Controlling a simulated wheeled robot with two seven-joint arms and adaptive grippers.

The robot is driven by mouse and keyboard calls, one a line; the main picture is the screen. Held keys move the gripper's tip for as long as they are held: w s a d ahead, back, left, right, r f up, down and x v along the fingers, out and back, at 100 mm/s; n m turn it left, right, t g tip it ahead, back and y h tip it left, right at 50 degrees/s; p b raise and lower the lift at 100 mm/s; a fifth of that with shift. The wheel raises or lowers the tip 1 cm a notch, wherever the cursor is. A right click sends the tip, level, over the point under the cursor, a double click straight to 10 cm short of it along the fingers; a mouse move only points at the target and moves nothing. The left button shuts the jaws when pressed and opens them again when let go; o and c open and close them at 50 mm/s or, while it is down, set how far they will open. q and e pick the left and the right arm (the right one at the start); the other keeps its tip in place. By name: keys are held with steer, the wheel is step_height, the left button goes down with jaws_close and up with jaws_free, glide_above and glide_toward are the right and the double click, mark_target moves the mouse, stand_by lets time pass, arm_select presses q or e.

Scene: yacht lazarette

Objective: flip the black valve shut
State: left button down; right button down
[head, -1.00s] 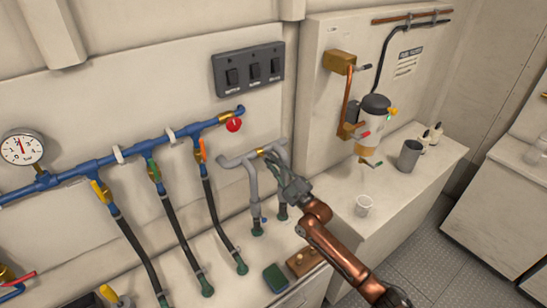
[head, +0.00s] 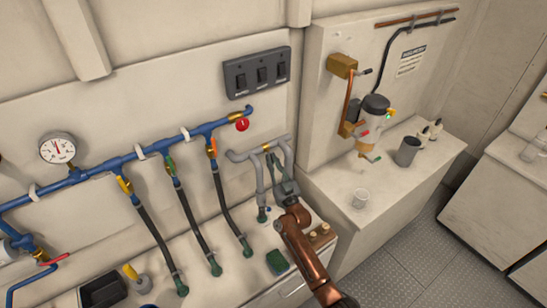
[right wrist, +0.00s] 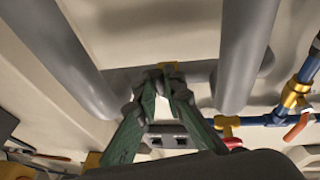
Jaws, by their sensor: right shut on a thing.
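The black valve sits on the grey pipe loop (head: 240,156) on the wall. Its brass body (head: 266,147) shows at the top of the loop, and a bit of brass also shows in the right wrist view (right wrist: 174,68). Its black handle is mostly hidden by the fingers. My right gripper (head: 272,163) reaches up between the two grey pipe legs from below. In the right wrist view the green-sided fingers (right wrist: 162,82) meet just under the brass and are shut on the handle. My left gripper is not in view.
A blue pipe (head: 150,149) with several coloured valves and black hoses runs to the left. A red knob (head: 242,124) is close by at upper left. A green sponge (head: 277,262) lies on the ledge below.

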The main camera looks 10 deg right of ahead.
steer(key=shift+a+m+h, duration=0.1)
steer(key=shift+m+h, duration=0.3)
steer(key=shift+m, duration=0.1)
steer(key=c, duration=2)
jaws_free()
steer(key=shift+s, duration=0.15)
steer(key=v, duration=1.1)
steer(key=shift+s+f, duration=0.15)
steer(key=shift+s, duration=0.2)
